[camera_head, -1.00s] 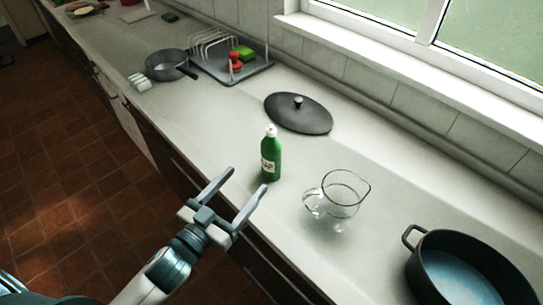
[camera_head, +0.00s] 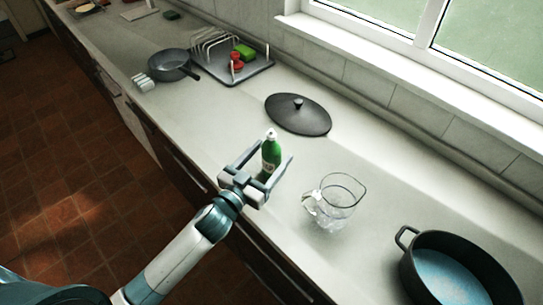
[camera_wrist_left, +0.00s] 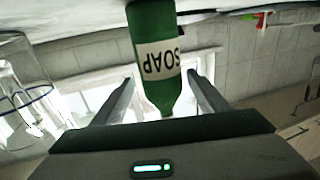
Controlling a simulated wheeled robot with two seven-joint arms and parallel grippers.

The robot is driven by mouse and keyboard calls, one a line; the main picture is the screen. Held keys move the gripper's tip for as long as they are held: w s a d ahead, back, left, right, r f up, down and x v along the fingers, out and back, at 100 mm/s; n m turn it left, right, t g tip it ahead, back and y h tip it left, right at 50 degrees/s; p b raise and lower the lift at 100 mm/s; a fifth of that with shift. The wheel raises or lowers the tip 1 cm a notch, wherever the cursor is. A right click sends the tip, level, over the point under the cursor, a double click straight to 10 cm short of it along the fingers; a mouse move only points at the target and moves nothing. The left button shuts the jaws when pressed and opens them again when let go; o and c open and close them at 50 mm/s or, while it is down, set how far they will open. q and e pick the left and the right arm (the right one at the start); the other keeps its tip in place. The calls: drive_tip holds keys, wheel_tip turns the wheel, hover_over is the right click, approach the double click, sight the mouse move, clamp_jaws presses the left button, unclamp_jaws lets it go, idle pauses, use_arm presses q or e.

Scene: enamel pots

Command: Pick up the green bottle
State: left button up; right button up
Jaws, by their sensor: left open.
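The green soap bottle (camera_head: 271,151) stands upright on the counter, with a white cap and a white label. My left gripper (camera_head: 271,162) is open, with one finger on each side of the bottle. The gripper hides the bottle's lower part in the head view. In the left wrist view the bottle (camera_wrist_left: 154,80) appears upside down with its "SOAP" label, between the two fingers of the gripper (camera_wrist_left: 160,88). I see a gap between the bottle and each finger there. My right gripper is not in view.
A clear glass jug (camera_head: 335,203) stands right of the bottle, and a dark pot (camera_head: 408,268) with blue inside is further right. A black lid (camera_head: 298,114) lies behind. A pan (camera_head: 172,66) and a dish rack (camera_head: 226,68) are further back. The counter around the bottle is clear.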

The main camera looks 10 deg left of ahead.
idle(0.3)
use_arm(q)
drive_tip(key=shift+w+d+r+p, duration=0.15)
drive_tip(key=shift+w+r+p, duration=0.05)
drive_tip(key=shift+w+p, duration=0.3)
drive_tip(key=p+x, duration=0.1)
drive_tip(key=x, duration=0.2)
drive_tip(key=shift+w, duration=0.1)
drive_tip(key=shift+w+d+f+p, duration=0.15)
drive_tip(key=shift+w+p, duration=0.15)
drive_tip(key=shift+w, duration=0.2)
drive_tip(key=shift+c, duration=0.4)
drive_tip(key=c, duration=1.3)
